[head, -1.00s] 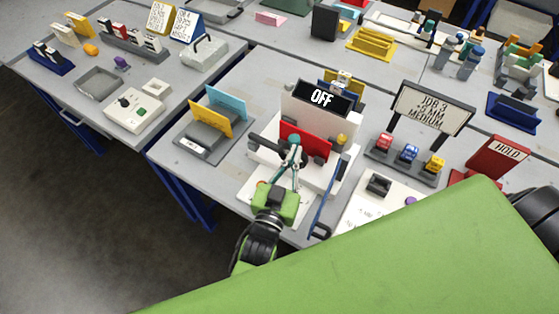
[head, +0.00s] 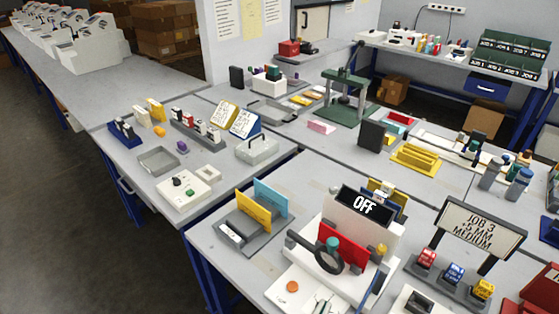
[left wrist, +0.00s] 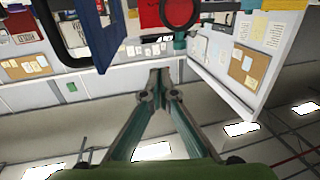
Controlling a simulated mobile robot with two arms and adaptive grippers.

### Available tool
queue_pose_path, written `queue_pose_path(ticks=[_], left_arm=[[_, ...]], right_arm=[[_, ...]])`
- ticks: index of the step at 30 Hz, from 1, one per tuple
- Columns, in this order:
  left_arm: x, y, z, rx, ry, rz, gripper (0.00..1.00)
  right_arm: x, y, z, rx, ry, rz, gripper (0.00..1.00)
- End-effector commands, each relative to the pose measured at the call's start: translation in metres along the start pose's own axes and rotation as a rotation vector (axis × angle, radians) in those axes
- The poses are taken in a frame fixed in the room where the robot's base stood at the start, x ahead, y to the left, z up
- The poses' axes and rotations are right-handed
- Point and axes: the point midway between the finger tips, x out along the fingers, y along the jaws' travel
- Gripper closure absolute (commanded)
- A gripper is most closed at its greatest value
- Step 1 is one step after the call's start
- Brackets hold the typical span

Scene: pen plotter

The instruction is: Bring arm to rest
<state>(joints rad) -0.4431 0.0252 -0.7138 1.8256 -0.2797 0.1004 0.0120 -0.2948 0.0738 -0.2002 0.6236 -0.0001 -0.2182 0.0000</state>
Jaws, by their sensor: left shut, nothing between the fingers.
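The pen plotter (head: 386,247) stands on the near table, white with an "OFF" display (head: 362,204) on top. A red panel (head: 350,250), a dark ring (head: 327,262) and a teal knob (head: 332,243) are at its front. My left gripper (head: 324,298) shows only by its thin fingers at the bottom edge of the head view, in front of the plotter and apart from the ring. In the left wrist view its teal fingers (left wrist: 159,78) meet at the tips with nothing between them. The ring (left wrist: 180,12) shows beyond them. My right gripper is out of view.
A grey holder with yellow (head: 253,212) and blue plates stands left of the plotter. A "JOB 3" sign (head: 481,226) and coloured blocks (head: 454,273) stand at right. An orange button (head: 292,287) is on the plotter's white base. A green press (head: 347,100) stands farther back.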

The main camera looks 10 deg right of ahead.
Motion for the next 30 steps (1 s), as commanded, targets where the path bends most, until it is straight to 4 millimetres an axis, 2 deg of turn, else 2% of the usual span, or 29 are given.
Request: queue_pose_path(ticks=[1, 4, 8, 12, 15, 18, 24, 30], left_arm=[[0.000, -0.002, 0.000, 0.000, -0.004, -0.002, 1.00], [-0.002, -0.015, 0.007, -0.002, -0.046, -0.027, 1.00], [-0.014, -0.061, 0.031, -0.016, -0.199, -0.108, 1.00], [-0.052, -0.125, 0.065, -0.058, -0.442, -0.224, 1.00], [-0.092, -0.161, 0.083, -0.099, -0.617, -0.297, 1.00], [-0.135, -0.186, 0.094, -0.145, -0.773, -0.355, 1.00], [-0.203, -0.207, 0.100, -0.215, -0.988, -0.422, 1.00], [-0.254, -0.212, 0.096, -0.269, -1.135, -0.460, 1.00]], right_arm=[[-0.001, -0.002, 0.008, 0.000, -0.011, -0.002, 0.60], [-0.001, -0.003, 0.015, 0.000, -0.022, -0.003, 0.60], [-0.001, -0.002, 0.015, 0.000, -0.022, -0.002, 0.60], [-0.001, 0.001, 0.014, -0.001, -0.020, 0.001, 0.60], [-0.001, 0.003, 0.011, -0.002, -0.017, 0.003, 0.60], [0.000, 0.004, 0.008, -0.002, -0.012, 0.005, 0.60], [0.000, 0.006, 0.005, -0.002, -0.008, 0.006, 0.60], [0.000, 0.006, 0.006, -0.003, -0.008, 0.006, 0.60]])
